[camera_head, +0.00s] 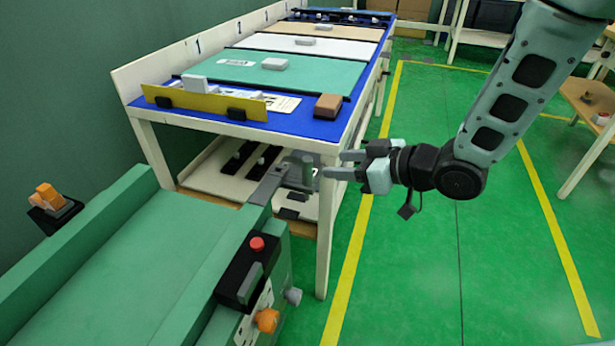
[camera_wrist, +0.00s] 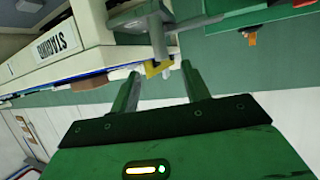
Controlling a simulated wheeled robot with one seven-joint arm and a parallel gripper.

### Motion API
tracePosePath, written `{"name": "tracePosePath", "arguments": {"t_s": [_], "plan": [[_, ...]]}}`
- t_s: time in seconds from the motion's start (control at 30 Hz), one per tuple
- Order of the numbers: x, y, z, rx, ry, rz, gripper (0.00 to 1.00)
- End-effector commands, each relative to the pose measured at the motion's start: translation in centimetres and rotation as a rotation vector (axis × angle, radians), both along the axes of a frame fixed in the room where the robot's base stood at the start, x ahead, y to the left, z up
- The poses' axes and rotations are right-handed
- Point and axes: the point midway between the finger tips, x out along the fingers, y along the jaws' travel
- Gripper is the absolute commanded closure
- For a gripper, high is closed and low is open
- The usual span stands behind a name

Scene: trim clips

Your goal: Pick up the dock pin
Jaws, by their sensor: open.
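What looks like the dock pin is a grey upright peg (camera_head: 302,170) with a wider top, on a dark grey bracket (camera_head: 268,186) at the end of the green machine. In the wrist view the peg (camera_wrist: 157,36) shows just beyond the fingertips, roughly between their lines. My gripper (camera_head: 335,164) is open and empty, just right of the peg in the head view, with its fingers pointing left at it. In the wrist view my gripper (camera_wrist: 162,72) shows two spread fingers with nothing between them. I cannot tell the exact gap to the peg.
The green machine (camera_head: 150,255) with a red button (camera_head: 257,243) and orange knob (camera_head: 267,320) fills the lower left. A blue-topped table (camera_head: 310,125) with a brown block (camera_head: 328,105) stands behind the peg. Green floor (camera_head: 440,290) lies open at right.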

Motion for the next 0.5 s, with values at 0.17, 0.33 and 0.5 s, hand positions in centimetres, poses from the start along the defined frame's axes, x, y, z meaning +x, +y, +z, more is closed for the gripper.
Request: {"name": "tracePosePath", "arguments": {"t_s": [0.17, 0.33, 0.5], "plan": [[1.8, 2.8, -1.5, 0.000, -0.001, 0.004, 0.53], [2.9, 4.2, -2.2, -0.001, 0.000, 0.001, 0.53], [3.4, 5.1, -2.6, -0.001, 0.000, 0.000, 0.53]]}}
